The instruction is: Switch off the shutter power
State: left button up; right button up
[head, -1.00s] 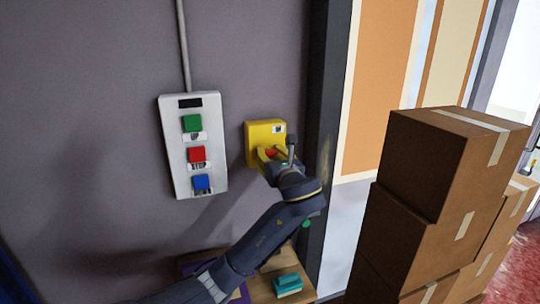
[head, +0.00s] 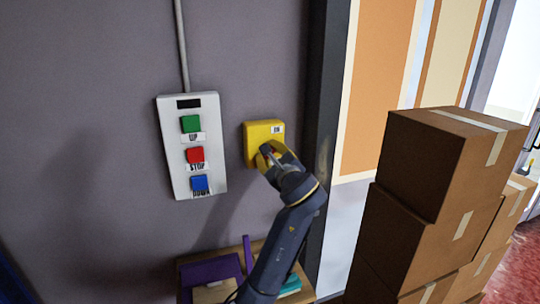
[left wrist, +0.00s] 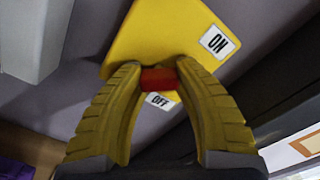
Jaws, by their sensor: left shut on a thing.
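The yellow switch box (head: 257,131) is on the wall to the right of the button panel. In the left wrist view the yellow box (left wrist: 165,38) carries an ON label (left wrist: 216,42) and an OFF label (left wrist: 160,101), with a red switch handle (left wrist: 158,80) between them. My left gripper (head: 266,155) is at the lower part of the box. In the left wrist view its yellow fingers (left wrist: 159,79) are shut on the red handle, one on each side. In the head view the gripper hides the handle and the OFF label. My right gripper is not in view.
A white panel (head: 181,172) with green, red and blue buttons is left of the box. A small shelf (head: 210,258) with a purple item (head: 212,270) and a teal item (head: 290,284) is below. Stacked cartons (head: 430,160) stand at the right, past a dark post (head: 325,120).

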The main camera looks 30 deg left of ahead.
pick_arm(q)
jog(key=shift+n, duration=0.4)
jog(key=o, duration=1.2)
jog(key=v, duration=1.2)
